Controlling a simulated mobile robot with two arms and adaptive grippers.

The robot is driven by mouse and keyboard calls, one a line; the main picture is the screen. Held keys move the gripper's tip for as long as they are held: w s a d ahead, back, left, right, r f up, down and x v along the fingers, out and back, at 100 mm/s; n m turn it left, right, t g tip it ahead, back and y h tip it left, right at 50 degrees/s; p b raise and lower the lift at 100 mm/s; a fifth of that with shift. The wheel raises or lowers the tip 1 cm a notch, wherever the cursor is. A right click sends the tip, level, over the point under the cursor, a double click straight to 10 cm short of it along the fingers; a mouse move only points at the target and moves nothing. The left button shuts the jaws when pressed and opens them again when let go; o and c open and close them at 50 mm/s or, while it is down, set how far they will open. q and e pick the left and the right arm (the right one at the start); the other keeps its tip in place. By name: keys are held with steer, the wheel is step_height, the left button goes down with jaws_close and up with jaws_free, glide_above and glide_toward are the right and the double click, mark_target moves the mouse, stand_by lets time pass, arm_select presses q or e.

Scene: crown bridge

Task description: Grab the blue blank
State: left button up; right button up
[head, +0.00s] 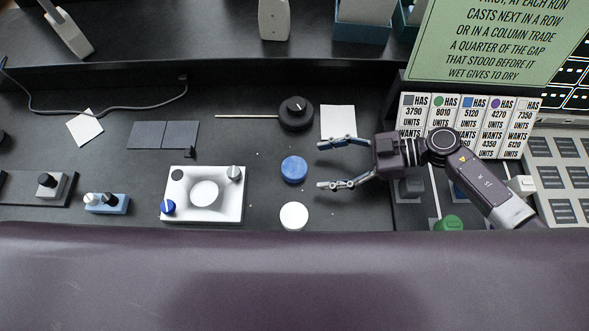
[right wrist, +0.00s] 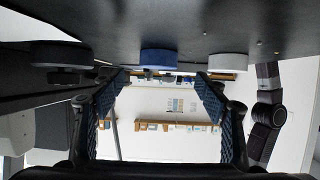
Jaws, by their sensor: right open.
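The blue blank (head: 294,169) is a short round disc on the dark worktop, near the middle of the head view. My right gripper (head: 321,165) is open and empty just right of it, its two fingers pointing left toward it. A gap shows between the fingertips and the blank. In the right wrist view the blue blank (right wrist: 160,59) appears ahead, between and beyond the open fingers (right wrist: 162,82). My left gripper is not in view.
A white disc (head: 294,216) lies just below the blue blank, and a black round knob (head: 296,113) with a thin rod stands above it. A white dished block (head: 230,208) sits to the left. Cards (head: 413,115) and a green disc (head: 448,224) are at the right.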

mark_target(296, 167)
steer(key=x, duration=0.2)
steer(key=p+x, duration=0.1)
steer(key=x, duration=0.4)
steer(key=shift+w+a+r, duration=0.1)
steer(key=shift+w+r, duration=0.1)
steer(key=shift+r, duration=0.05)
steer(key=shift+c, duration=0.4)
steer(key=c, duration=1.3)
